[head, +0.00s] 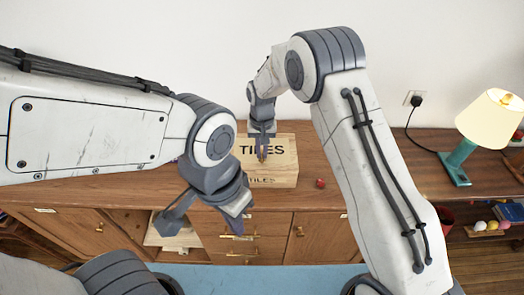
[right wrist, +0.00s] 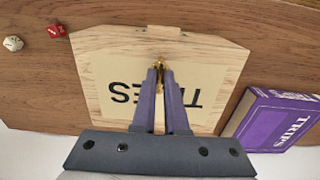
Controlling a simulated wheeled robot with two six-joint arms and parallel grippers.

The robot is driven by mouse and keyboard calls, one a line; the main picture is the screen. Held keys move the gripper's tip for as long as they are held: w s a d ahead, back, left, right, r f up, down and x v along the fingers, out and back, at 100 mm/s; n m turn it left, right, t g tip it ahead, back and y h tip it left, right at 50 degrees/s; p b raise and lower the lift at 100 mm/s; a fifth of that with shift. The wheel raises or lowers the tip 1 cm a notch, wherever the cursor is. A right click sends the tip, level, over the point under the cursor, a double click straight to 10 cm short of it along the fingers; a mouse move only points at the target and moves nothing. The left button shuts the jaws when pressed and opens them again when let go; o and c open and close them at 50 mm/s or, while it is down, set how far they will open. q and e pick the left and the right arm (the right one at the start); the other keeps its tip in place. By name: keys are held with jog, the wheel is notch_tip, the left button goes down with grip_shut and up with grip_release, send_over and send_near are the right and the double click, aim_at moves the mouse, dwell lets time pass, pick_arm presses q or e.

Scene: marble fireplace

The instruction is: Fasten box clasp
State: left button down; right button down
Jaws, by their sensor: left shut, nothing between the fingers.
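A pale wooden box (head: 285,165) marked TILES stands on the cabinet top in the head view. It also fills the middle of the right wrist view (right wrist: 105,75), with its lettering upside down. A small brass clasp (right wrist: 159,63) shows at the middle of its edge. My right gripper (head: 262,158) is over the box; in the right wrist view its two fingers (right wrist: 160,72) are close together with the clasp between their tips. The fingers partly hide the clasp. My left gripper (head: 238,230) is shut and empty, low in front of the drawers, apart from the box.
A red die (head: 320,183) lies right of the box; a white die (right wrist: 13,43) shows near it in the right wrist view. A purple TRIPS box (right wrist: 280,120) lies beside the wooden box. A lamp (head: 480,130) stands far right.

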dwell(0.4)
jog(key=n+b, duration=0.1)
jog(key=n, duration=0.3)
jog(key=shift+n, duration=0.3)
jog(key=n, duration=0.4)
jog(key=shift+n, duration=0.3)
jog(key=n, duration=0.4)
jog(key=shift+n+b, duration=0.3)
jog(key=shift+b, duration=0.1)
jog(key=shift+n, duration=2.1)
jog(key=c, duration=0.9)
grip_release()
jog(key=shift+c, duration=0.2)
